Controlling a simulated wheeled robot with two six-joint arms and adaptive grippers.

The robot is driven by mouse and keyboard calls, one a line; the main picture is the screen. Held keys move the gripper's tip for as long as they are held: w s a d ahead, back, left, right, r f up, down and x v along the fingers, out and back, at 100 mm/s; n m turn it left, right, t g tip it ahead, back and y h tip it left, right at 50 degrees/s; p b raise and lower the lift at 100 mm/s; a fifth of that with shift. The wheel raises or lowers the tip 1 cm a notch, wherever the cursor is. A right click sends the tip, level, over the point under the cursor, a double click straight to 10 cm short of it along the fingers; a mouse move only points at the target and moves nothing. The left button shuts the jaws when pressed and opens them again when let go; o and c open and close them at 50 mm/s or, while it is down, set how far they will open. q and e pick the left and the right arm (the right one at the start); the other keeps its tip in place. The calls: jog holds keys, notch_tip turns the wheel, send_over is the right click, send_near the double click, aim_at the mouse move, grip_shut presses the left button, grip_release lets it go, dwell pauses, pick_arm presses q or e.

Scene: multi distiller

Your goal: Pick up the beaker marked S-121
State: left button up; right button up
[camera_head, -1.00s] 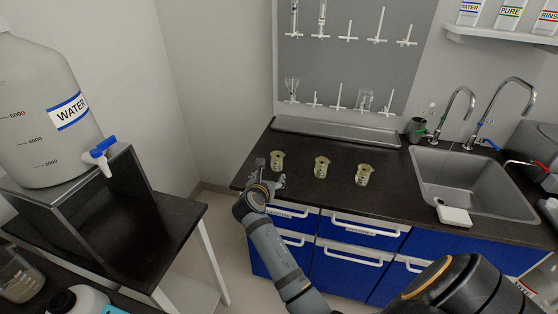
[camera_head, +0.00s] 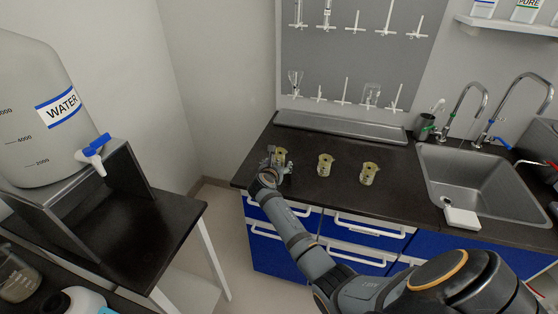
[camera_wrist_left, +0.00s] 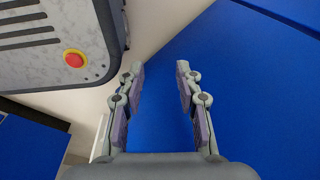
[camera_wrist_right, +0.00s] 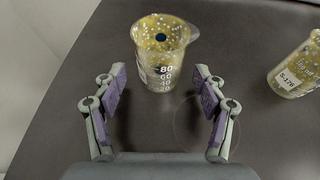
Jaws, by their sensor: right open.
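Three small beakers with yellowish speckled contents stand upright in a row on the dark counter: left (camera_head: 281,155), middle (camera_head: 325,165) and right (camera_head: 368,174). My right gripper (camera_head: 275,163) is at the left beaker. In the right wrist view, my right gripper (camera_wrist_right: 160,82) is open, with this beaker (camera_wrist_right: 160,48) just ahead, between and beyond its fingertips. The beaker's label is turned aside and I cannot read it. A neighbouring beaker (camera_wrist_right: 298,68) reads S-176. I cannot make out S-121 anywhere. My left gripper (camera_wrist_left: 160,70) is open and empty.
A grey tray (camera_head: 340,128) lies along the counter's back, under a glassware rack (camera_head: 355,60). A sink (camera_head: 475,185) is at the right. A water tank (camera_head: 40,110) stands on the left table. My left gripper faces a blue surface (camera_wrist_left: 240,80).

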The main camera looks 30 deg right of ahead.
jog(key=shift+x, duration=0.95)
jog(key=shift+s+a, duration=0.1)
jog(key=shift+r, duration=0.1)
jog(key=shift+c, duration=1.2)
jog(key=c, duration=1)
jog(key=shift+o, duration=0.2)
notch_tip(320, 180, up, 3)
jog(key=shift+r, duration=0.1)
jog(key=s+a+r, duration=0.1)
jog(key=s+r, duration=0.4)
jog(key=s, duration=0.2)
jog(key=s+a+r+p, duration=0.1)
jog(key=s+r, duration=0.3)
jog(key=s, duration=0.3)
jog(key=shift+a+r, duration=0.2)
jog(key=shift+r, duration=0.15)
